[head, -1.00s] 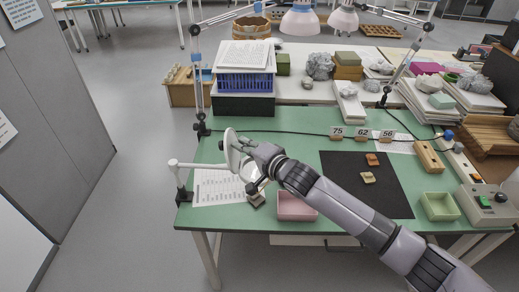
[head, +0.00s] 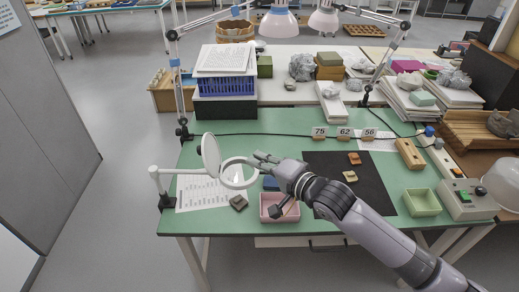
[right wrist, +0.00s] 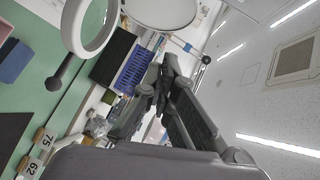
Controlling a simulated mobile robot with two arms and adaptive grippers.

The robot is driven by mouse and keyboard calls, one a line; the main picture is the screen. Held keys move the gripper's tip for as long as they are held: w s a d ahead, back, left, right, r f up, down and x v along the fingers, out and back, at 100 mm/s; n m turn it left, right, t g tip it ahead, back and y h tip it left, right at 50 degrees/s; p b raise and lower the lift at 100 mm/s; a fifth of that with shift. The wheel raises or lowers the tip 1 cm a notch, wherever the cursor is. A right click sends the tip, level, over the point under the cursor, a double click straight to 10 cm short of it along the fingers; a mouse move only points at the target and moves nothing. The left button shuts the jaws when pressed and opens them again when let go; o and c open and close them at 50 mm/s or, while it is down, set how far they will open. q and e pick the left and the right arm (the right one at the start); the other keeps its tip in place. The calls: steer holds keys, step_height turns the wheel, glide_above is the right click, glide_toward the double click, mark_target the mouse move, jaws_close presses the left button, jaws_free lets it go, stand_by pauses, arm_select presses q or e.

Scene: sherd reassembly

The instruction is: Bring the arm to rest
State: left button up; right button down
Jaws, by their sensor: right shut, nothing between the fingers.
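My right gripper (head: 262,157) hangs in the air above the green table (head: 285,149), just right of the round magnifier (head: 240,187). Its fingers (right wrist: 163,82) are together and empty in the right wrist view. My right arm comes in from the lower right and partly covers the pink tray (head: 265,215) and the black mat. My left gripper is in neither view.
Two sherds, one orange (head: 354,158) and one tan (head: 350,176), lie on the black mat (head: 385,190). A grey-brown block (head: 238,203) lies by a printed sheet (head: 195,195). A green tray (head: 436,205) stands right. A blue crate (head: 228,86) and lamps stand behind.

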steer(key=s+d+f+n+g+h, duration=0.3)
steer(key=s+d+f+n+h, duration=0.3)
steer(key=s+f, duration=0.7)
steer(key=s+d+f+n+g+h, duration=0.2)
steer(key=s+d+f+g, duration=0.1)
steer(key=s+d, duration=0.55)
steer(key=s+d+f+n+g+h, duration=0.15)
steer(key=s+d, duration=0.45)
steer(key=s, duration=0.6)
step_height(320, 180, down, 28)
steer(key=r+g, duration=0.1)
steer(key=g, duration=0.1)
steer(key=s+d+f+g, duration=0.1)
steer(key=s+d+f, duration=0.1)
steer(key=s+f, duration=1.4)
steer(key=shift+s+h, duration=0.45)
steer(key=shift+s, duration=0.1)
